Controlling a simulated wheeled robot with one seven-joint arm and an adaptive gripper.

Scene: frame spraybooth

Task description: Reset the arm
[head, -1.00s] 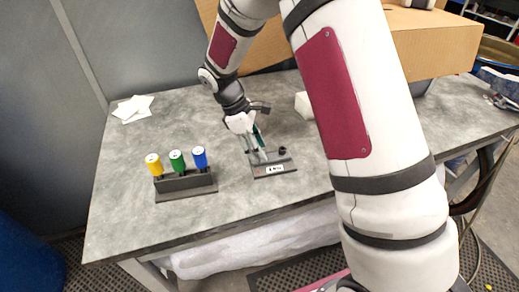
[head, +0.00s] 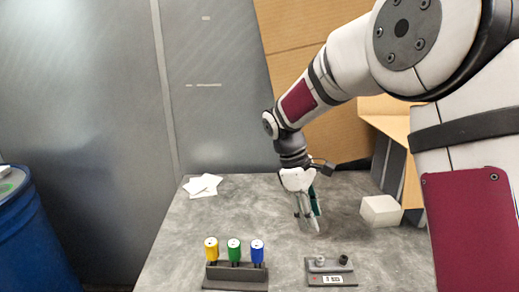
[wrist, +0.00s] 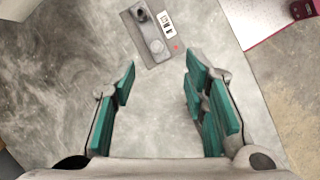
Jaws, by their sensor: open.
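My gripper (head: 308,210) hangs above the grey table in the head view, fingers pointing down, behind the small dark plate. In the wrist view my gripper (wrist: 165,98) shows its two teal-padded fingers spread wide apart, with only bare tabletop between them. It is open and empty. The small labelled plate (head: 318,280) lies on the table near the front, with a light round piece and a dark knob on it. It also shows beyond the fingertips in the wrist view (wrist: 150,28), apart from them.
White papers (head: 202,185) lie at the back left. A white block (head: 381,211) and cardboard box (head: 387,118) stand to the right. A blue barrel (head: 28,235) is at far left. The table middle (head: 235,212) is clear.

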